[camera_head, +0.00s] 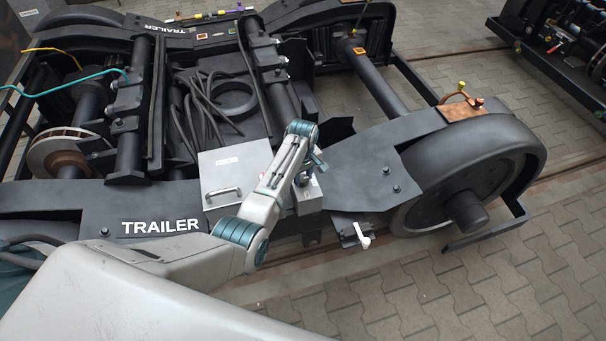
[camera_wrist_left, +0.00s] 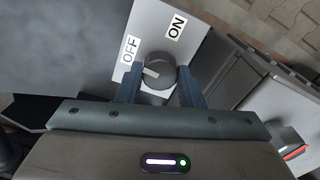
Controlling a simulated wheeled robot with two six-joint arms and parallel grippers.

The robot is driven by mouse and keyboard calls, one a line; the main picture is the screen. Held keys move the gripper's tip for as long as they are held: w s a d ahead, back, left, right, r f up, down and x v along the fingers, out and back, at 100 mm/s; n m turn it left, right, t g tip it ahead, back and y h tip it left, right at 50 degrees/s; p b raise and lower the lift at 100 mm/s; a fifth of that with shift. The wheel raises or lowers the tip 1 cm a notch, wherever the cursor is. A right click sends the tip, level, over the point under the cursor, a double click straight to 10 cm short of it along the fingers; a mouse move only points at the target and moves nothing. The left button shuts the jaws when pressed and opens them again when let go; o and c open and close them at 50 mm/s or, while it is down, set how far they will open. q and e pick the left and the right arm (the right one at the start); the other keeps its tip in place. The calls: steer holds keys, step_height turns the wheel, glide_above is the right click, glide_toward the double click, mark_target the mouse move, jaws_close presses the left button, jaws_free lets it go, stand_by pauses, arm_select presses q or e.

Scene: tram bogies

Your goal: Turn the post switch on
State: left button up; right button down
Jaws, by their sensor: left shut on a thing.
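The post switch is a grey box (camera_head: 307,196) beside the bogie frame in the head view, partly hidden by my left arm. In the left wrist view its light face plate carries an OFF label (camera_wrist_left: 130,49) and an ON label (camera_wrist_left: 177,26). Its round dark knob (camera_wrist_left: 160,66) has a pale mark on the side nearer OFF. My left gripper (camera_wrist_left: 158,88) is shut on the knob, with one finger on each side. In the head view the left gripper (camera_head: 305,172) is at the top of the box, its fingertips hard to make out. My right gripper is not in view.
A silver box with a handle (camera_head: 232,180) stands just left of the switch. A small bracket with a white lever (camera_head: 362,236) is below right. A large wheel (camera_head: 465,180) and the black TRAILER frame (camera_head: 150,208) surround the spot. Paved floor (camera_head: 450,290) is clear at lower right.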

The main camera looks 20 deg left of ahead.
arm_select(q)
steer(key=shift+r+m+p, duration=0.2)
steer(key=shift+m+p, duration=0.75)
steer(key=shift+m, duration=0.15)
steer(key=m+p, duration=0.1)
steer(key=m, duration=0.1)
steer(key=shift+m+p, duration=0.4)
steer(key=m+p, duration=0.1)
steer(key=m, duration=0.1)
steer(key=shift+m, duration=0.4)
steer(key=shift+m+p, duration=0.45)
steer(key=shift+m, duration=0.35)
steer(key=m+p, duration=0.1)
steer(key=m, duration=0.1)
steer(key=shift+f+m, duration=0.1)
steer(key=shift+m, duration=0.3)
steer(key=m, duration=0.3)
steer(key=shift+p, duration=0.3)
steer(key=shift+m, duration=0.9)
steer(key=shift+f, duration=0.1)
